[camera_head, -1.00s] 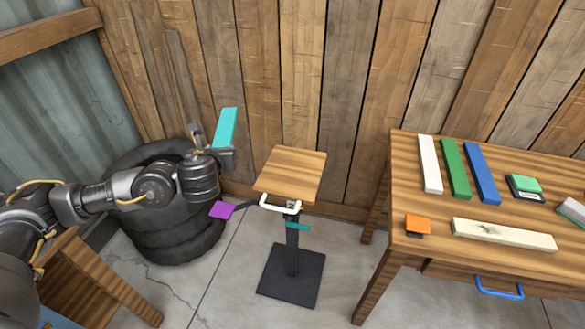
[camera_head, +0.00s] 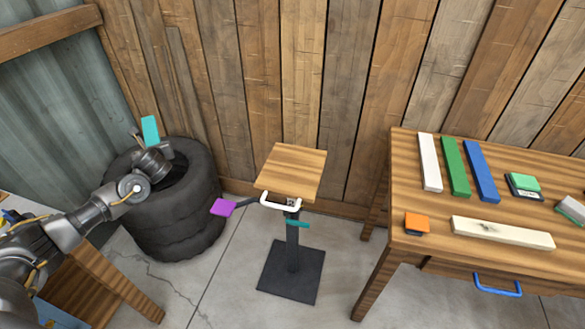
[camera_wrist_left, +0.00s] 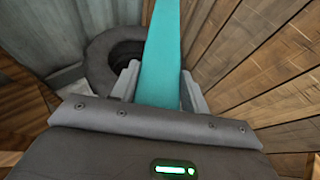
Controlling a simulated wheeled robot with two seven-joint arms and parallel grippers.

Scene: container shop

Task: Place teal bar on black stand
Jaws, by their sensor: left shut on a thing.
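The teal bar (camera_head: 151,130) is held upright by my left gripper (camera_head: 153,148) above the stack of tyres at the left. In the left wrist view the bar (camera_wrist_left: 160,60) stands between the two fingers of the gripper (camera_wrist_left: 158,85), which are shut on it. The black stand (camera_head: 291,262) stands on the floor in the middle, with a square black base, a post and a wooden top (camera_head: 292,170). A white handle, a purple piece and a small teal piece are on the stand below its top. The wooden top is bare. My right gripper is not in view.
Black tyres (camera_head: 178,222) are stacked left of the stand. A wooden table (camera_head: 400,180) at the right holds white, green and blue bars, a long white bar (camera_head: 503,233), an orange block (camera_head: 417,222) and a green-topped block (camera_head: 525,184). A plank wall stands close behind.

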